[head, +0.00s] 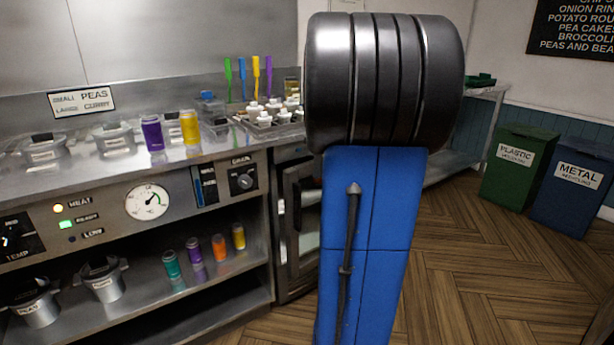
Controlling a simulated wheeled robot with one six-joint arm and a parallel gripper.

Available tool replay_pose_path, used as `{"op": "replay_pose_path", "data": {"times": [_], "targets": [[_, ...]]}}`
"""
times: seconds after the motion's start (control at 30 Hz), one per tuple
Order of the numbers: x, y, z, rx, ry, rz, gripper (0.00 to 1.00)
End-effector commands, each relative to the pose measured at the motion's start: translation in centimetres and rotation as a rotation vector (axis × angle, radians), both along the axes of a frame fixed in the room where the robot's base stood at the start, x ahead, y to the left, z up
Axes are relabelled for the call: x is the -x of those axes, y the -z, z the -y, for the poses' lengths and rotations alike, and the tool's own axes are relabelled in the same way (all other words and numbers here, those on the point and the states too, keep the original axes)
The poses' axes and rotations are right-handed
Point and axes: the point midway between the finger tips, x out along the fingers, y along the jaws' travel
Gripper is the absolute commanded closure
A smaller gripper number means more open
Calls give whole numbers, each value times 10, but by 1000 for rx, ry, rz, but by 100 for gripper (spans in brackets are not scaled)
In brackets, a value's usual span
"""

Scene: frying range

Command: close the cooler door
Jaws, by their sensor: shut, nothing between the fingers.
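The cooler (279,165) stands under the counter, just right of the steel range. Its dark-framed glass door (308,240) shows only in part, with a long dark upright handle (296,215) near its left side. My own blue arm link and large dark metal joint stand in front and hide the right part of the door. I cannot tell from this view whether the door is fully shut or ajar. My gripper is not in view.
A green bin (516,168) and a blue bin (575,187) stand at right. Wooden floor (480,270) is clear.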

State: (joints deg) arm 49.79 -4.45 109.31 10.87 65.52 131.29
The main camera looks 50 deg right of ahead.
Motion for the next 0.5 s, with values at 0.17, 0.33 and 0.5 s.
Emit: {"op": "replay_pose_path", "data": {"times": [0.17,0.33,0.5], "targets": [[-7,30,0,-3,-1,-2,100],[-15,59,1,-2,-1,-2,100],[-22,86,1,-2,-1,-1,100]]}}
